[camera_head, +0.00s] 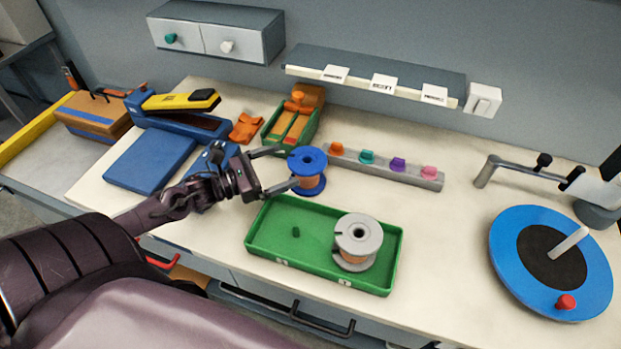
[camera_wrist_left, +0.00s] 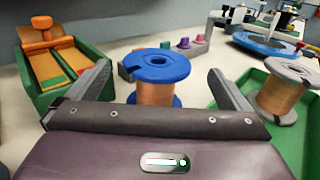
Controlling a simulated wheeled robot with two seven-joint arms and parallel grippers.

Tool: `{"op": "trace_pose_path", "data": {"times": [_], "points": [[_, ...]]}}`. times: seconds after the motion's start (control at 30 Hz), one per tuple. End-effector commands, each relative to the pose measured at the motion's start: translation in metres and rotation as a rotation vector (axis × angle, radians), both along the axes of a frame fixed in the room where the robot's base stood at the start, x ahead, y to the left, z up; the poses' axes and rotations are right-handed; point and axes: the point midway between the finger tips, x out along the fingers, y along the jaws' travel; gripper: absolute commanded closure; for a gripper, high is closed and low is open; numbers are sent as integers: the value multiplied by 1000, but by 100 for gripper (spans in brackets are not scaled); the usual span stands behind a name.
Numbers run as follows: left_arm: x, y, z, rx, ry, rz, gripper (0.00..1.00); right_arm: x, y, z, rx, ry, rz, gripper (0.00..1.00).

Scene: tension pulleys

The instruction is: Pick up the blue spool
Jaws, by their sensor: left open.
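The blue spool (camera_head: 307,169), wound with copper-coloured wire, stands upright on the pale worktop, just behind the green tray. My left gripper (camera_head: 291,168) reaches in from the left, open, with one finger on the far side of the spool and one on the near side. In the left wrist view the blue spool (camera_wrist_left: 156,76) stands between the two spread fingers (camera_wrist_left: 161,92), with gaps on both sides. Its lower end is hidden behind the gripper body. My right gripper is not in view.
A green tray (camera_head: 262,252) in front holds a grey spool (camera_head: 357,241) and a small dark green peg. A grey strip (camera_head: 388,170) with coloured knobs lies behind to the right. A green and orange box (camera_head: 294,117) stands behind. A blue turntable (camera_head: 511,259) is at right.

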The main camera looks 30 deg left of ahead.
Motion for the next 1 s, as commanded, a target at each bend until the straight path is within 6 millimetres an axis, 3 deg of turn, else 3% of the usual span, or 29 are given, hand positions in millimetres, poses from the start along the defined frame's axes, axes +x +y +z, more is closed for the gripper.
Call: {"op": "trace_pose_path", "data": {"times": [0.07,0.33,1.0], "points": [[1,0,-12,-1,-1,0,0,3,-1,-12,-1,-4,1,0],[20,-11,-11,-2,-3,1,0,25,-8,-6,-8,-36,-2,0],[68,-39,-14,-1,-1,1,0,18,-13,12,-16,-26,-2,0]]}}
